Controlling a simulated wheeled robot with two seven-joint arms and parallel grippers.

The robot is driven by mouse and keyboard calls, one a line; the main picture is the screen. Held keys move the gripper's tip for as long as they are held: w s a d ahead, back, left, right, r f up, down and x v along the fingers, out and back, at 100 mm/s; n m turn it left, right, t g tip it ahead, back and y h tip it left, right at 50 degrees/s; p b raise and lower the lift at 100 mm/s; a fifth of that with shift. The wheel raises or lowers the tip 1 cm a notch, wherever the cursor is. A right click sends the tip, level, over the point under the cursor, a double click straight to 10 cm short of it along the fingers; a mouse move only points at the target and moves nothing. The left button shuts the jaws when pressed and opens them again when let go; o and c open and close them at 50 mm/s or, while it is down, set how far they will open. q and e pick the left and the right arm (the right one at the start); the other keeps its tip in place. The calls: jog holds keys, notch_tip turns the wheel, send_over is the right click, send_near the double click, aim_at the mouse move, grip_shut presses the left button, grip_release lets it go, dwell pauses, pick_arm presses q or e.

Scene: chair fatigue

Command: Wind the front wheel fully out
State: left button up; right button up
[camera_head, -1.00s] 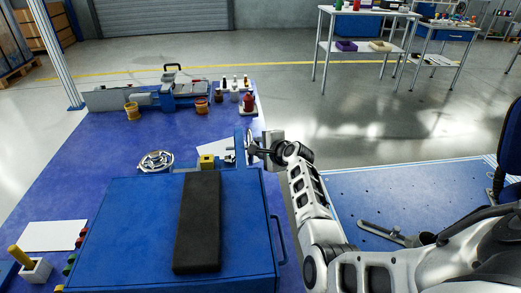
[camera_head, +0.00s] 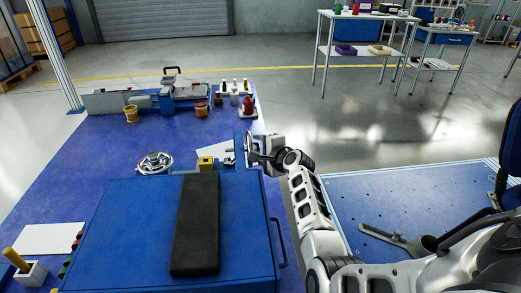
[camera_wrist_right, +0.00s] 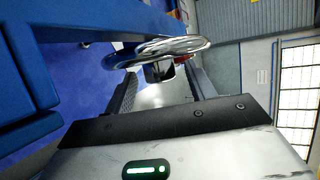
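The front wheel shows in the right wrist view as a shiny metal handwheel (camera_wrist_right: 165,48) with a dark block at its middle. It lies just beyond and between the fingertips of my right gripper (camera_wrist_right: 163,80). The two fingers stand well apart, with gaps to the dark block, so the gripper looks open; whether a fingertip touches the rim I cannot tell. In the head view the right gripper (camera_head: 262,152) is at the right side of the blue upright of the machine, and the wheel is mostly hidden there. My left gripper is not in view.
A blue cabinet (camera_head: 120,225) with a black pad (camera_head: 196,222) on it stands in front. A metal handwheel (camera_head: 155,163) lies on the blue bench beside a yellow block (camera_head: 205,163). A blue perforated plate (camera_head: 390,195) is at right. Open floor lies behind the arm.

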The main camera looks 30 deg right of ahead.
pick_arm(q)
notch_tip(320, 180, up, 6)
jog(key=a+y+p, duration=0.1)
jog(key=p, duration=1.1)
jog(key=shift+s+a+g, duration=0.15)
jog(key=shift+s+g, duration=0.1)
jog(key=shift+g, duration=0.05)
pick_arm(e)
jog(key=v, duration=1.6)
